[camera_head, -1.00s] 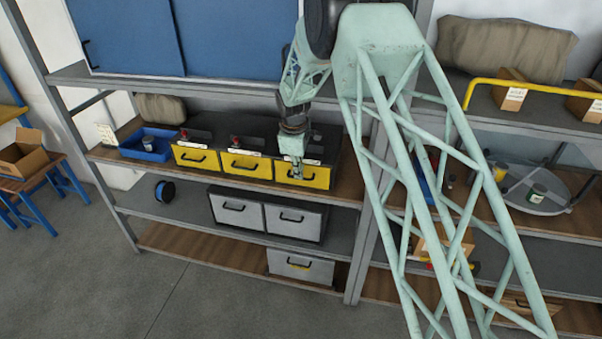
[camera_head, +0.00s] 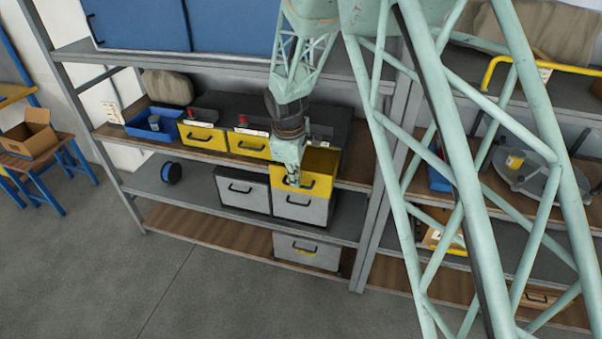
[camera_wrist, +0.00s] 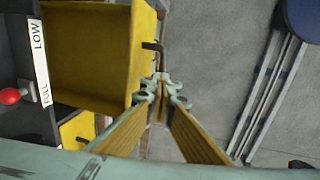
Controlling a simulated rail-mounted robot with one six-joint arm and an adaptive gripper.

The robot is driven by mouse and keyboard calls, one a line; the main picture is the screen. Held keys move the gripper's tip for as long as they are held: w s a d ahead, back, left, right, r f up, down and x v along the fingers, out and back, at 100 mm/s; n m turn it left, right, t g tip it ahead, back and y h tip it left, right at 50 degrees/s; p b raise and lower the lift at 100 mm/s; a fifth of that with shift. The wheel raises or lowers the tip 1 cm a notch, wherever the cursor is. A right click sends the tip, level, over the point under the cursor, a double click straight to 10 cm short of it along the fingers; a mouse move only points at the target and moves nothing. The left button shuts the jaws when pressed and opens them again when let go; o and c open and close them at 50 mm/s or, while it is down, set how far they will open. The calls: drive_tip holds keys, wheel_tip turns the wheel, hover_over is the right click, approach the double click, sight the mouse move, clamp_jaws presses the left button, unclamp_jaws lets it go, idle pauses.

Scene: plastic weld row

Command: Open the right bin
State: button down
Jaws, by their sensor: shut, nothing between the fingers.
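The right bin (camera_head: 318,163) is a yellow drawer in a dark cabinet and stands well out from its front. In the wrist view the bin (camera_wrist: 90,55) shows its yellow inside and front edge. Its black handle (camera_wrist: 160,52) is on the front, beside my fingertips. My gripper (camera_wrist: 160,88) is shut with nothing between its fingers, and it also shows in front of the bin in the head view (camera_head: 294,178). The fingertips are at the handle; I cannot tell whether they hook behind it.
Two yellow bins, left (camera_head: 202,138) and middle (camera_head: 249,145), are shut. Grey drawers (camera_head: 243,188) sit on the shelf below. A blue tray (camera_head: 150,124) is at the left. A shelf upright (camera_head: 378,200) stands to the right. The floor in front is clear.

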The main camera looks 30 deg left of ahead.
drive_tip(key=s+d+b, duration=0.1)
drive_tip(key=s, duration=0.5)
drive_tip(key=shift+s+d+f, duration=0.25)
drive_tip(key=shift+d+f, duration=0.1)
drive_tip(key=shift+f, duration=0.1)
drive_tip(key=c, duration=3.5)
unclamp_jaws()
drive_tip(key=o, duration=0.3)
drive_tip(key=shift+o, duration=0.5)
drive_tip(key=shift+w, duration=0.1)
drive_tip(key=shift+w+a+r, duration=0.1)
drive_tip(key=shift+r, duration=0.15)
drive_tip(key=shift+r, duration=0.1)
wheel_tip(320, 180, up, 12)
drive_tip(key=s, duration=0.2)
drive_tip(key=shift+s+f, duration=0.15)
drive_tip(key=shift+f, duration=0.1)
